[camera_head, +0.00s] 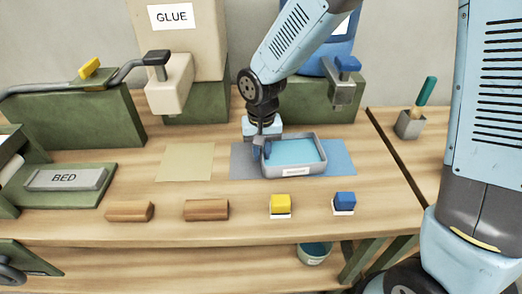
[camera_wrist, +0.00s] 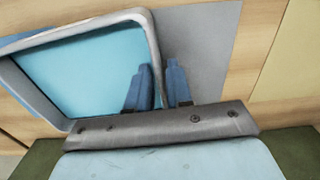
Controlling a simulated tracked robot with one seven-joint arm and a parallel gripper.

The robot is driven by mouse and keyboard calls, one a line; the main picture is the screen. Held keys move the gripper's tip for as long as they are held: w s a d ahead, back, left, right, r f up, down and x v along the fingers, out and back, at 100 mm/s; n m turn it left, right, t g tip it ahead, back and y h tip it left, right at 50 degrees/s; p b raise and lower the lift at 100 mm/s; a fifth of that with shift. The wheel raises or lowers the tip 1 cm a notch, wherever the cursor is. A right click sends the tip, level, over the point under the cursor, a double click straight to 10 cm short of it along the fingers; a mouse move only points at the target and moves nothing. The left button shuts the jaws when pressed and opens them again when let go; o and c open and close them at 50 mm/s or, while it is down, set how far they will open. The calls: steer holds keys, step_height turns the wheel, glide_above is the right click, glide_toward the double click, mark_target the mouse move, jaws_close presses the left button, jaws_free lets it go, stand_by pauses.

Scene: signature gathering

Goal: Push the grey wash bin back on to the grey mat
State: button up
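The grey wash bin (camera_head: 318,166), with blue inside and a white label on its front, lies partly over the grey mat (camera_head: 241,164) and partly over the blue mat (camera_head: 341,158). The grey mat shows to its left, the blue mat to its right. My gripper (camera_head: 262,150) is low at the bin's left wall. In the wrist view my gripper (camera_wrist: 158,85) has one finger inside the bin (camera_wrist: 152,40) and one outside over the grey mat (camera_wrist: 200,50). The fingers are close together, with the wall between them; their contact with it is partly hidden.
A yellow block (camera_head: 281,201) and a blue block (camera_head: 345,199) stand in front of the bin. A glue dispenser (camera_head: 170,85) stands behind. A table gap (camera_head: 395,150) runs at right.

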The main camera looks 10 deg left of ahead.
jaws_close()
stand_by(1.1)
